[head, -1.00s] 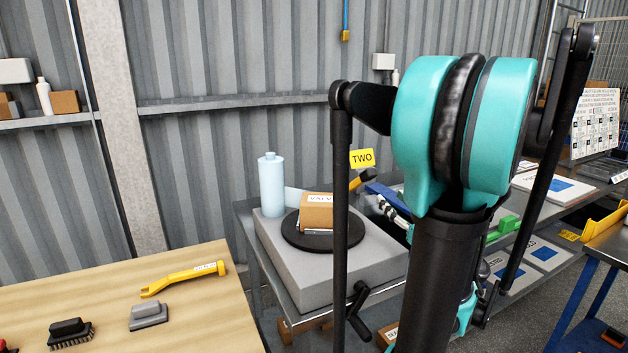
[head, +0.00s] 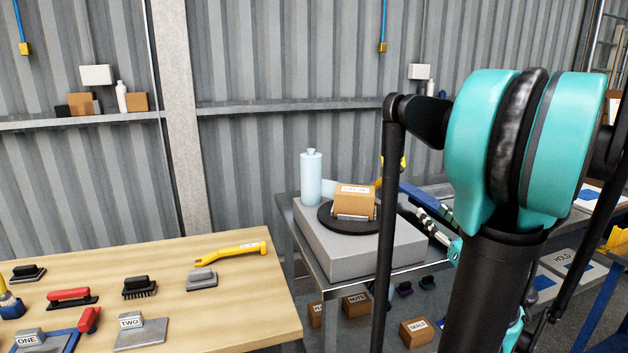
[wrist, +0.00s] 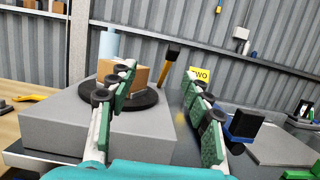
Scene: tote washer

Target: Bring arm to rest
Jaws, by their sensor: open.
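My gripper (wrist: 157,110) is open in the wrist view, its two green-padded fingers spread wide with nothing held between them. It is raised in front of a grey block (wrist: 60,135) that carries a black round plate and a cardboard box (wrist: 120,75). The left finger overlaps the box in the picture; I cannot tell any contact. In the head view my teal and black arm fills the right side. Part of the gripper shows behind the arm, left of its lower link, and its fingertips are not clear there.
The grey block (head: 335,262) with black plate (head: 328,222), cardboard box (head: 354,202) and pale blue bottle (head: 311,178) stands on a metal table. A wooden table (head: 225,310) at left holds brushes and a yellow tool (head: 232,252). Boxes (head: 416,331) sit on the lower shelf.

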